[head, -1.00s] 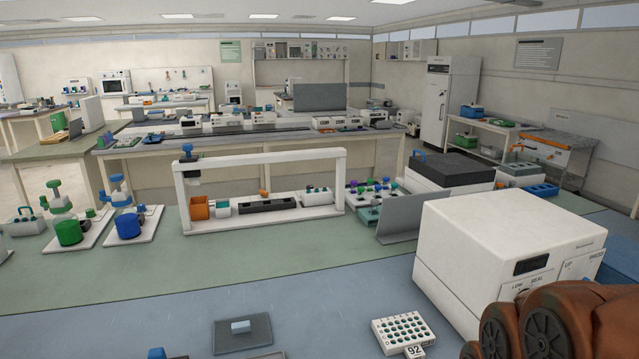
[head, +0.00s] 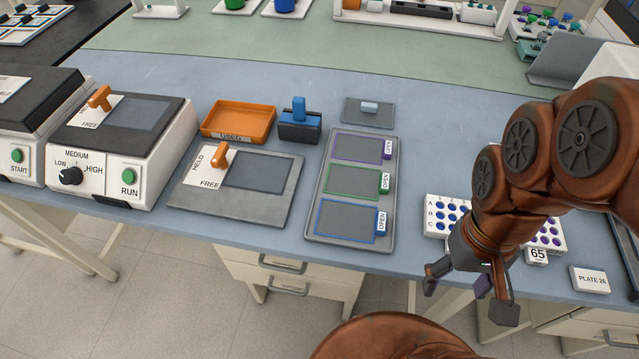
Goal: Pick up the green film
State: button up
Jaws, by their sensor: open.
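The green film (head: 352,185) is a grey sheet with a green outline in the middle place of a grey holder (head: 310,232). A green tab (head: 385,183) marked OPEN is at its right edge. A purple-edged film (head: 358,148) lies behind it and a blue-edged film (head: 346,220) in front, each with its own OPEN tab. My gripper (head: 468,295) is open, to the right of the holder and nearer to me, by the bench's front edge. It is apart from the films. A small purplish piece shows between its fingers; I cannot tell what it is.
A well plate (head: 436,220) is partly hidden behind my arm, with a tag reading 65 (head: 537,256). Left of the holder are a plate with an orange lever (head: 285,205), an orange USED tray (head: 237,123), a blue-handled block (head: 300,125) and a shaker (head: 120,150).

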aim_at(342, 180)
jog(key=z, duration=0.45)
jog(key=k, duration=1)
jog(key=u, duration=1.45)
jog(key=i, duration=0.5)
jog(key=u, duration=0.05)
